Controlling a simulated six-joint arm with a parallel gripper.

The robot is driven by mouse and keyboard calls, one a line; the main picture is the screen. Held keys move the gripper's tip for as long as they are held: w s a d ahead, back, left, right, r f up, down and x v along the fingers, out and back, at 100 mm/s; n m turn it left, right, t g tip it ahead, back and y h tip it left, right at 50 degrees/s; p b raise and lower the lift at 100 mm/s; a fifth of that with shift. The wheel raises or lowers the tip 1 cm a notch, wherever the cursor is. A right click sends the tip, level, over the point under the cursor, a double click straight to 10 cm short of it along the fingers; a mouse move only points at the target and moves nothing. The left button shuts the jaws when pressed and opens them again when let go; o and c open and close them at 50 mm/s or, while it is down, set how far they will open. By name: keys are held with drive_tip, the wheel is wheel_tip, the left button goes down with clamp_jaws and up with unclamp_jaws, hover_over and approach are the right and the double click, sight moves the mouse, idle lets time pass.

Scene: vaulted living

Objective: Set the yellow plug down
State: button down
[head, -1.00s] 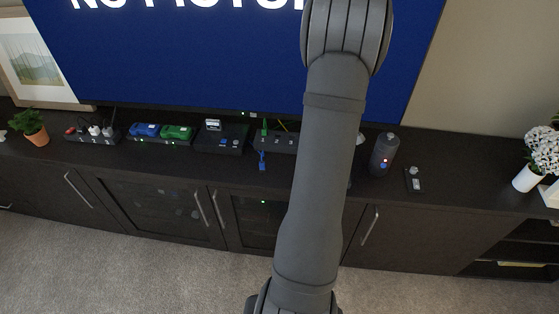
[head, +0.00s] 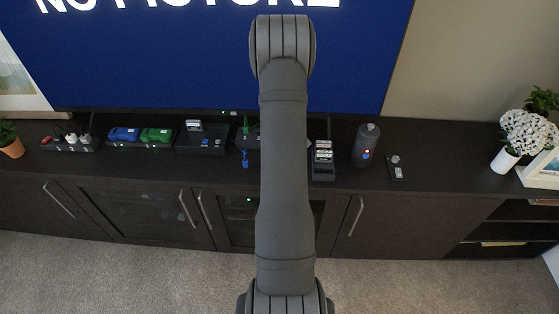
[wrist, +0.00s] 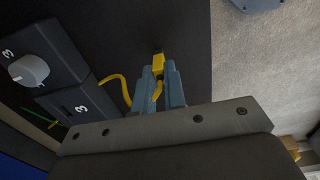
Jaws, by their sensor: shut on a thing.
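The yellow plug (wrist: 158,64) is held between the two blue-grey fingertips of my gripper (wrist: 159,78) in the wrist view. Its yellow cable (wrist: 114,80) loops out to the left and also passes between the fingers. The plug is over the dark cabinet top (wrist: 160,22), close to its front edge. I cannot tell whether it touches the surface. In the head view the plug and my gripper are hidden behind my arm.
In the head view, a grey cylinder (head: 365,146) and a black device with cards (head: 323,163) stand right of my arm. Carpet (wrist: 250,60) lies beyond the edge.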

drive_tip(key=shift+f, duration=0.1)
drive_tip(key=c, duration=1.5)
unclamp_jaws()
wheel_tip(320, 180, up, 12)
drive_tip(key=shift+f, duration=3.9)
